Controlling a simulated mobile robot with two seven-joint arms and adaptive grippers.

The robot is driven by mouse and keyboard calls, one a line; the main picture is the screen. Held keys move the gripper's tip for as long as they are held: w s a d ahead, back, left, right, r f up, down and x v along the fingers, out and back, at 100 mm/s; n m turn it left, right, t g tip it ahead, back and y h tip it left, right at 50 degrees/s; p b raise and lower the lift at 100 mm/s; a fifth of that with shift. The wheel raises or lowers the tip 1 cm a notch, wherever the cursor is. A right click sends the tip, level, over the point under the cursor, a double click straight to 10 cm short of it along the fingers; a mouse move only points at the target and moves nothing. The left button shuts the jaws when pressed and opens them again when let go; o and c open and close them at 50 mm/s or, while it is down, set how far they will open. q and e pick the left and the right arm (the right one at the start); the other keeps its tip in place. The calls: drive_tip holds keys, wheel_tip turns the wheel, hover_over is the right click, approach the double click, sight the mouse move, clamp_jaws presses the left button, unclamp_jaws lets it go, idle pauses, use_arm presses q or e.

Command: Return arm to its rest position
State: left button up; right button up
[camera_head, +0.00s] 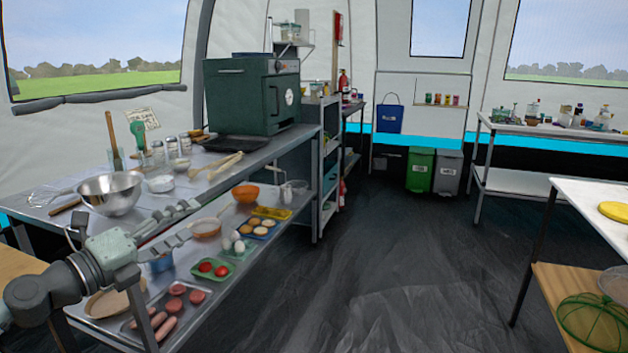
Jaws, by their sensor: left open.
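My left arm comes in from the lower left of the head view. My left gripper (190,220) is at its end, with its fingers spread apart and nothing between them. It is in front of the metal workbench (235,165) and overlaps the front edge of its top in the picture. The fingers point right, over the view of the lower shelf. The gap between the gripper and the bench cannot be told exactly. My right gripper is not in view.
A steel bowl (109,193) stands on the bench just behind the gripper. A tray with tomatoes (213,269) and a tray of meat and sausages (164,328) lie on the lower shelf. A green oven (251,95) stands farther back. The dark floor (380,250) to the right is clear.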

use_arm(q)
drive_tip(key=s+a+f+n+g+y, duration=0.1)
drive_tip(key=s+a+f+n+y, duration=0.2)
drive_tip(key=f+n, duration=0.45)
drive_tip(key=s+a+f+n+g+y+p, duration=0.1)
drive_tip(key=a+f+n+y, duration=0.1)
drive_tip(key=f+n+y, duration=0.45)
drive_tip(key=s+a+f+n+g+y, duration=0.1)
drive_tip(key=s+a+f+n+y, duration=0.2)
drive_tip(key=f+n, duration=0.6)
drive_tip(key=s+d+f+n+g+h, duration=0.1)
drive_tip(key=s+d+f+n+g, duration=0.1)
drive_tip(key=s+f, duration=0.8)
drive_tip(key=s+d+f+n+g+h, duration=0.1)
drive_tip(key=s+d+f+g, duration=0.4)
drive_tip(key=s+f, duration=0.5)
drive_tip(key=shift+s+n+g+p, duration=0.15)
drive_tip(key=shift+n+g+p, duration=0.2)
drive_tip(key=shift+n+g, duration=0.65)
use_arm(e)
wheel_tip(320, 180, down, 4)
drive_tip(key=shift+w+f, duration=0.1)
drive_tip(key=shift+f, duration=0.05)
use_arm(q)
drive_tip(key=shift+f, duration=0.1)
